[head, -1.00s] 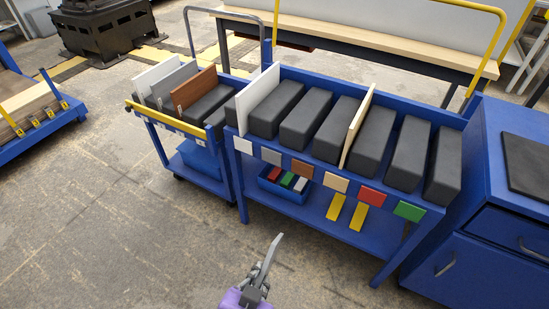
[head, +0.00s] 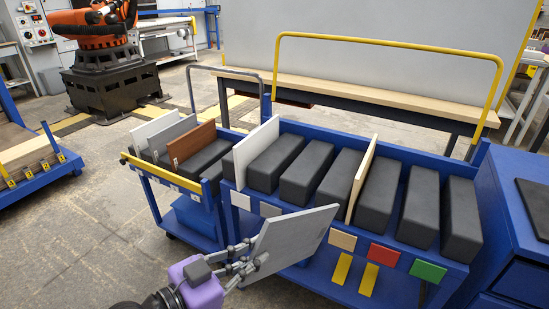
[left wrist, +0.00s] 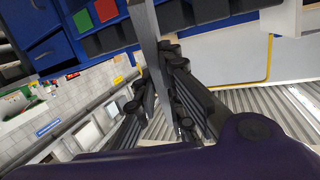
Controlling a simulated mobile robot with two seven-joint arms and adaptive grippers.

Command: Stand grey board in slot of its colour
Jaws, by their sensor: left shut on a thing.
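My left gripper (head: 252,264) is shut on a grey board (head: 292,238) by its lower left edge. The board is tilted in the air in front of the large blue cart (head: 335,284). In the left wrist view the board (left wrist: 148,45) is seen nearly edge-on between the fingers (left wrist: 160,95). A grey colour plate (head: 269,210) is on the large cart's front, right of the white plate (head: 241,201). The gap above the grey plate, between two dark blocks, shows no board. The held board hides part of the cart front. My right gripper is not in view.
The large cart holds a white board (head: 256,152), a beige board (head: 362,177) and several dark blocks (head: 322,178). A small cart at left holds white (head: 155,129), grey (head: 172,137) and brown (head: 192,146) boards. A blue cabinet (head: 510,240) stands at right.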

